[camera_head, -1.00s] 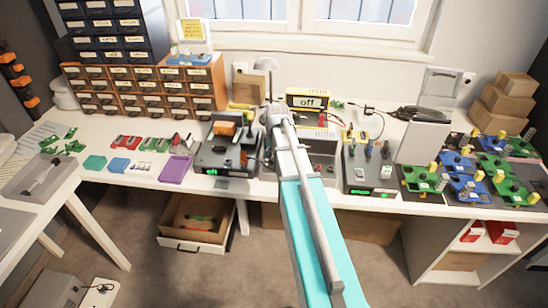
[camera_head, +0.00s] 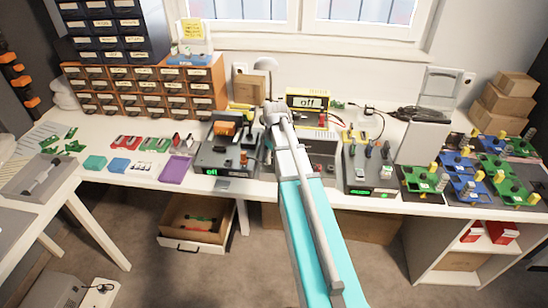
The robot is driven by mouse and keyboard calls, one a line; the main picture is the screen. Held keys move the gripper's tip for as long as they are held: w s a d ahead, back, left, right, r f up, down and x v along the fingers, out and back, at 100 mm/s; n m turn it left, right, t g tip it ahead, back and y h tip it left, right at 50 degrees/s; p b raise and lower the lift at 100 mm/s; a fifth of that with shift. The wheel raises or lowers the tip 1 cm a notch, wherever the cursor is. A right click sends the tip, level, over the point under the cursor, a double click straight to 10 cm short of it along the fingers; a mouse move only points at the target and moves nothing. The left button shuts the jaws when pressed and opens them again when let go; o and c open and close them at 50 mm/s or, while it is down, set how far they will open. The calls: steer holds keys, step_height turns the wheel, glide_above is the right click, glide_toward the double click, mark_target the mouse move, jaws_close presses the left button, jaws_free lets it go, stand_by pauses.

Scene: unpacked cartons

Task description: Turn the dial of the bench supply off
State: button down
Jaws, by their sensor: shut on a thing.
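A dark unit (camera_head: 222,158) to the left has a small green readout that seems to read "off". I cannot tell for certain which one is the bench supply. My gripper (camera_head: 274,116) is beside the grey box and the dark unit. It is shut, apparently on the dial; the fingertips and dial are hidden by my wrist.
Another dark unit with green readouts (camera_head: 368,170) stands right of my arm. Circuit boards (camera_head: 465,180) fill the bench's right end. A purple slab (camera_head: 175,168) and small parts lie at left. Drawer cabinets (camera_head: 145,85) stand behind. An open drawer (camera_head: 197,220) sticks out below.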

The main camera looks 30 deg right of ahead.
steer(key=n, duration=0.6)
steer(key=shift+s, duration=0.1)
stand_by(0.3)
steer(key=shift+c, duration=1.3)
jaws_free()
steer(key=shift+m, duration=0.3)
